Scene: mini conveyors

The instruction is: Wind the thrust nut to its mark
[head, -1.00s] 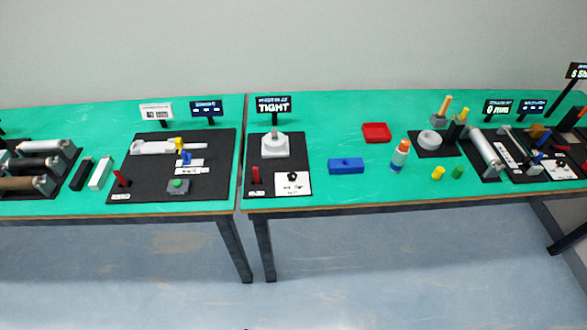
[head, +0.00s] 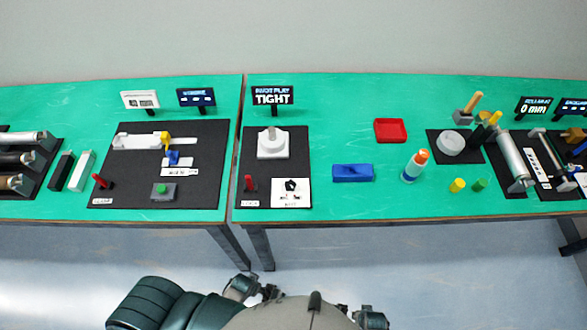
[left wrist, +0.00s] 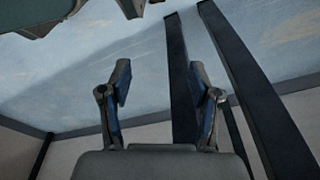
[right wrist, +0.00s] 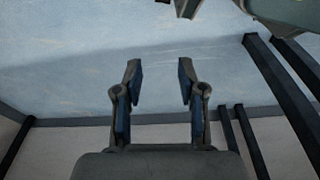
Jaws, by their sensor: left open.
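A white block with a round top and a short grey post (head: 272,146) stands on a black board (head: 298,143) near the middle of the head view. I take its round part to be the thrust nut, but cannot tell surely; no mark on it can be made out. A sign behind it (head: 272,95) reads "PIVOT PLAY TIGHT". A red lever (head: 249,184) and a white card with a black nut-like shape (head: 291,192) are at the board's front. My left gripper (left wrist: 160,85) is open and empty over the floor. My right gripper (right wrist: 159,70) is also open and empty, away from the board.
Two green-topped tables meet at a narrow gap (head: 237,150). A blue block (head: 353,173), a red tray (head: 390,130) and a white-blue-orange bottle (head: 414,166) stand right of the board. A conveyor board with a yellow piece (head: 165,138) lies left. Dark table legs (left wrist: 182,80) rise near my left gripper.

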